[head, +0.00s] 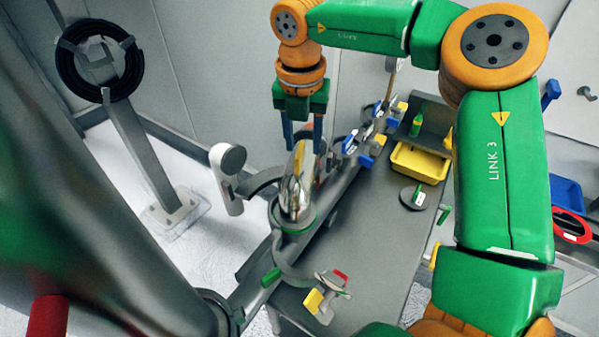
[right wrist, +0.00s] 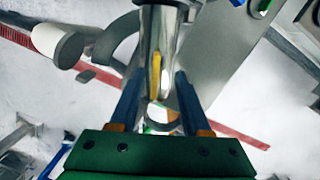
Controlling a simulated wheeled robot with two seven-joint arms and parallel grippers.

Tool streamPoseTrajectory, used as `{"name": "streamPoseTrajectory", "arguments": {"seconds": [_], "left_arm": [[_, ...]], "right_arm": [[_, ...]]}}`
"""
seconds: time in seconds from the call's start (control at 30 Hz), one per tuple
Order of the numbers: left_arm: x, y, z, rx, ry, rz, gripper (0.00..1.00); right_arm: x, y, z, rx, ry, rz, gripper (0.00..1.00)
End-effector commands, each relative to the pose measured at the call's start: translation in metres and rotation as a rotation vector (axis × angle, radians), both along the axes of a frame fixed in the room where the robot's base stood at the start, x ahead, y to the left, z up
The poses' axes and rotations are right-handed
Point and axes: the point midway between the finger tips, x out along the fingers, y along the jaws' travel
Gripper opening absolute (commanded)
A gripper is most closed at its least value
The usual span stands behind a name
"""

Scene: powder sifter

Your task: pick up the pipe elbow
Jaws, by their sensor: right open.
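The pipe elbow seems to be the shiny metal curved piece (head: 294,194) standing on a green ring at the end of the long grey rail in the head view. A yellow strip runs along its upper part. In the right wrist view the shiny metal piece (right wrist: 168,42) shows between the finger lines. My right gripper (head: 303,143) is open, its two blue fingers pointing down over the top of the metal piece. In the right wrist view the right gripper (right wrist: 158,85) has a finger on each side of it; I cannot tell whether they touch. My left gripper is not in view.
A white rounded part on an arm (head: 228,168) stands just left of the metal piece. A yellow tray (head: 419,163) and a round grey disc (head: 413,198) lie on the grey bench (head: 372,235). A black coil (head: 99,60) hangs on a stand at the left.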

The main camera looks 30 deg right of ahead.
Motion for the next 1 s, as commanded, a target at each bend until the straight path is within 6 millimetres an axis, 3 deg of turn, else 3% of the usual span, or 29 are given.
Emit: {"name": "streamPoseTrajectory", "arguments": {"seconds": [0.17, 0.37, 0.53, 0.57, 1.0], "left_arm": [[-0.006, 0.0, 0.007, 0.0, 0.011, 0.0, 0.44], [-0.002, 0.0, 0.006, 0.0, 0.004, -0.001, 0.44], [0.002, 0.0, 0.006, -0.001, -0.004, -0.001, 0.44], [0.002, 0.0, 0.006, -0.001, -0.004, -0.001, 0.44], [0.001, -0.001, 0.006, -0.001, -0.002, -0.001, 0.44]], "right_arm": [[0.001, -0.001, -0.024, 0.001, 0.002, 0.001, 0.47], [0.002, -0.002, -0.026, 0.003, -0.001, 0.0, 0.47], [0.002, -0.002, -0.026, 0.003, -0.001, 0.0, 0.04], [0.002, -0.002, -0.026, 0.003, -0.001, 0.0, 0.0], [0.002, -0.002, -0.026, 0.003, -0.003, 0.001, 0.0]]}}
